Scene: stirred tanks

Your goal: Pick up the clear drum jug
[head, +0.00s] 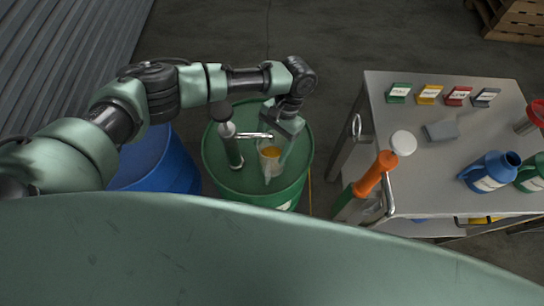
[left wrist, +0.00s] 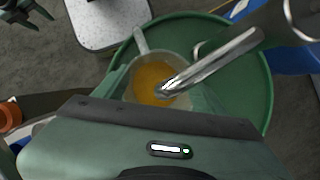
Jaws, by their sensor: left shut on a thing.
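The clear drum jug (head: 272,170) holds amber liquid and is over the top of the green drum (head: 228,176), beside the hand pump (head: 231,146). It also shows in the left wrist view (left wrist: 142,50), with the pump's metal spout (left wrist: 215,58) reaching over its mouth. My left gripper (head: 283,142) comes from above and is shut on the jug. The fingertips are mostly hidden in the left wrist view. Whether the jug touches the drum top is unclear. A dark green shape at the top left of the left wrist view may be my right gripper.
A blue drum (head: 155,160) stands left of the green drum. At right a grey cart (head: 440,190) carries small coloured boxes, a blue jug (head: 490,172) and a green jug (head: 532,174). An orange-handled thing (head: 375,173) rises at the cart's near left edge. A wooden pallet (head: 515,20) lies far right.

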